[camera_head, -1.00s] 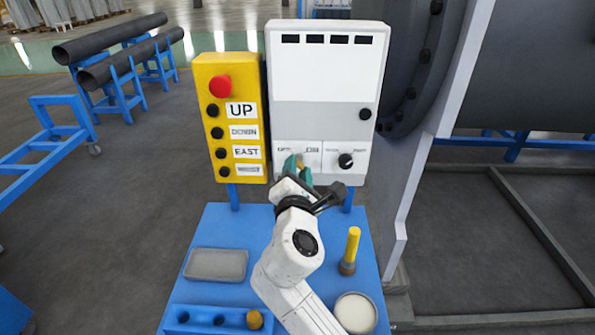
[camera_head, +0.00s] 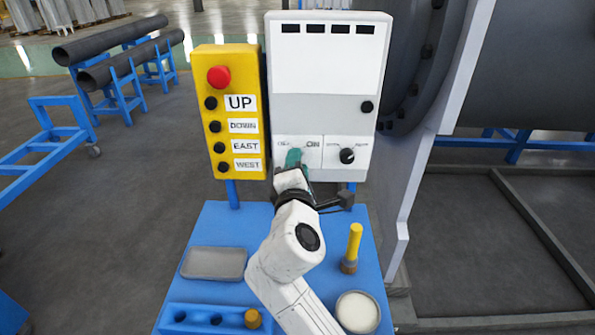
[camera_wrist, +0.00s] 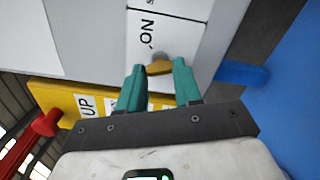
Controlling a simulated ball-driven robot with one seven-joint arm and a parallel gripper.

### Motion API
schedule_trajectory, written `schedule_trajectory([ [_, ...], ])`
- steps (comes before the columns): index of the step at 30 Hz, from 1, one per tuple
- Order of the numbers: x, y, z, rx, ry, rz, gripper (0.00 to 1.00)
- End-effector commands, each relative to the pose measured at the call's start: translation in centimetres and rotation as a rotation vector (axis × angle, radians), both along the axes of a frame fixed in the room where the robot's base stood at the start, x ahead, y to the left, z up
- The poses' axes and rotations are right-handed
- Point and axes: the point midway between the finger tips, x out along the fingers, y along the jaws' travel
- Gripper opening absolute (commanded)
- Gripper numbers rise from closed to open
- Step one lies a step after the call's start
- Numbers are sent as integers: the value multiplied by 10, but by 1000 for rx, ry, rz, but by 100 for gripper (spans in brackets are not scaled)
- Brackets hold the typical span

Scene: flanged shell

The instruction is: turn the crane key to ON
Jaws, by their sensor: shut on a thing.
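The brass-coloured crane key (camera_wrist: 159,67) shows between my teal fingers in the wrist view, close to the face of the control box (camera_head: 324,112). My gripper (camera_wrist: 160,72) is shut on the key. In the head view my gripper (camera_head: 297,160) is at the lower left of the box, over the OFF/ON label plate (camera_head: 313,155). There my fingers hide the key, and OFF is partly covered while ON is readable. The word ON appears rotated in the wrist view. I cannot tell exactly which mark the key points to.
A black selector knob (camera_head: 347,156) is just right of the key. A yellow pendant (camera_head: 232,110) with a red button stands left of the box. On the blue table (camera_head: 298,222) are a grey tray (camera_head: 214,263), a yellow-handled tool (camera_head: 353,247) and a round white-topped container (camera_head: 357,312).

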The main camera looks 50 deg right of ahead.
Motion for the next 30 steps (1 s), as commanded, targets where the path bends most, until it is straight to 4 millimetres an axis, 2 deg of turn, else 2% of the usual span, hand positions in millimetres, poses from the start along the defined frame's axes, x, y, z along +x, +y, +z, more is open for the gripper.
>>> schedule_trajectory([
  [30,0,0,-4,574,-732,-2,4],
])
